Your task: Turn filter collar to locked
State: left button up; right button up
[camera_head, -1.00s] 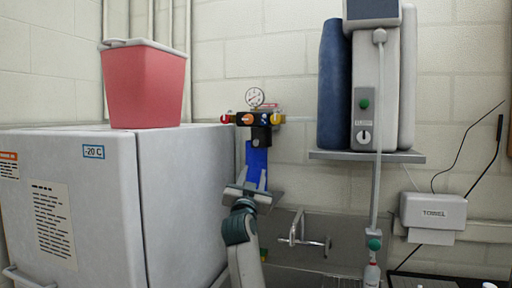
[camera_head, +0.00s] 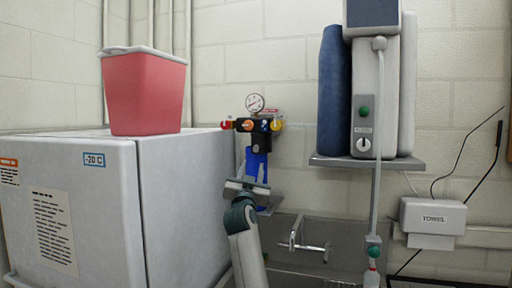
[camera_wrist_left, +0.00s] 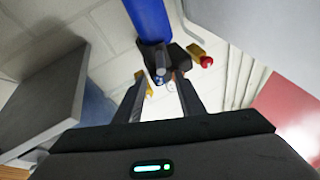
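The filter unit hangs on the wall under the gauge. Its black collar (camera_head: 260,142) sits below the valve block, and a blue bowl (camera_head: 256,162) shows beneath. In the left wrist view the blue cylinder (camera_wrist_left: 150,20) meets a black part (camera_wrist_left: 180,62) beyond my fingers. My left gripper (camera_head: 255,174) comes up from below and stands in front of the blue bowl, partly hiding it. In the left wrist view its two fingers (camera_wrist_left: 160,92) are apart, with no object clearly held between them. The collar's lock marks are too small to read. My right gripper is not in view.
The valve block has red (camera_head: 226,124) and yellow (camera_head: 277,124) knobs and a round gauge (camera_head: 255,103). A grey cabinet (camera_head: 185,200) stands close on the left, with a red bin (camera_head: 144,95) on top. A shelf (camera_head: 368,162) and faucet (camera_head: 304,246) are to the right.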

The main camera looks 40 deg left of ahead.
aim_at(255, 151)
pick_arm(q)
jog(key=p+x, duration=0.5)
jog(key=x, duration=0.6)
jog(key=shift+w+r, duration=0.1)
jog(key=shift+p+x, duration=0.65)
jog(key=shift+x, duration=0.4)
jog(key=shift+a, duration=0.1)
grip_shut()
